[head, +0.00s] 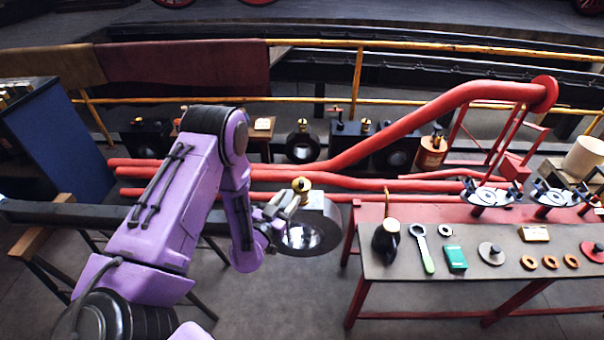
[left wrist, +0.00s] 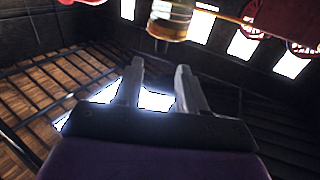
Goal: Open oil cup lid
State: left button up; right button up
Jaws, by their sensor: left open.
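The brass oil cup (head: 302,185) stands on top of the dark ring-shaped rod end (head: 322,222). My left gripper (head: 284,202) is just to the left of the cup and in front of it in the head view. In the left wrist view the left gripper (left wrist: 160,80) is open, with nothing between its fingers. A brass cylinder (left wrist: 170,20), which looks like the oil cup, shows beyond the fingertips at the top edge. I cannot tell whether its lid is open. My right gripper is in neither view.
Red pipes (head: 340,184) run behind the cup. A blue cabinet (head: 55,145) stands at the left. Floor is clear between the rod end and bench.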

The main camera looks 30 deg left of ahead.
aim_at(300, 184)
pick_arm(q)
jog(key=w, duration=0.2)
jog(key=w+p, duration=0.1)
jog(key=w, duration=0.5)
jog(key=shift+a+p, duration=0.4)
jog(key=shift+w+f, duration=0.15)
jog(key=shift+w, duration=0.2)
jog(key=shift+c, duration=0.4)
grip_shut()
